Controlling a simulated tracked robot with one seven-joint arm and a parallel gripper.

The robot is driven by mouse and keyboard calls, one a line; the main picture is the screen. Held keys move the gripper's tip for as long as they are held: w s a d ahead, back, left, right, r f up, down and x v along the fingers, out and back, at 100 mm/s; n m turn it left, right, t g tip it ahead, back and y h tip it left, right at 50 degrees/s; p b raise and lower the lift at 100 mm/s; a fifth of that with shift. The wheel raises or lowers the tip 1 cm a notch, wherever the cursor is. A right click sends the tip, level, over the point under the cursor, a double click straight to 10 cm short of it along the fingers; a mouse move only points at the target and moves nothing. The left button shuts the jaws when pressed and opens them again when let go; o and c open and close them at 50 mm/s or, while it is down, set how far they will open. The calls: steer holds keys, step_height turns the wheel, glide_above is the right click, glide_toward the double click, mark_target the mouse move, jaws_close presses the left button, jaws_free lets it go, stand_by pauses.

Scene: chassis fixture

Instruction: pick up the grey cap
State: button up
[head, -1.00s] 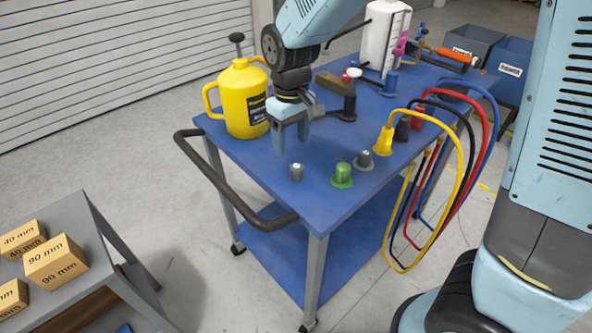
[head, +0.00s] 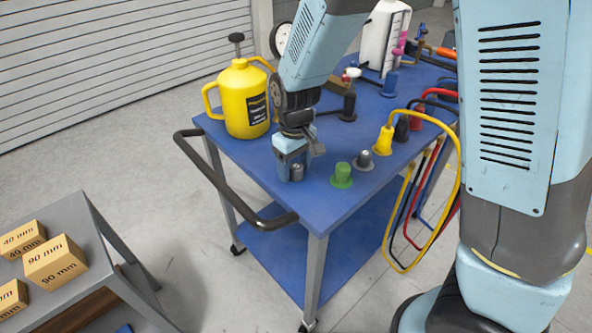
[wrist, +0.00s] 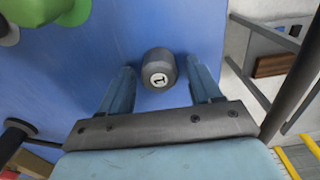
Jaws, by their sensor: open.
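The grey cap (head: 297,173) stands upright on the blue cart top near its front edge. In the wrist view the round grey cap (wrist: 158,73) shows a pale top with a dark mark, and it lies between the tips of my two fingers. My gripper (head: 291,167) is open and low over the cart, with its fingers on either side of the cap. In the wrist view a blue gap shows between the cap and each finger of my gripper (wrist: 160,75). The cap is partly hidden by a finger in the head view.
A green cap (head: 342,175) and a grey base with a light tip (head: 365,160) stand right of it. A yellow jug (head: 241,98) is behind left. A black handle (head: 234,190) runs along the cart's left edge. Cables (head: 440,180) hang at right.

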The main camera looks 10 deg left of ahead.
mark_target(295, 165)
steer(key=shift+c, duration=0.5)
jaws_close()
step_height(295, 165, up, 10)
steer(key=shift+r, duration=0.1)
stand_by(0.6)
stand_by(0.5)
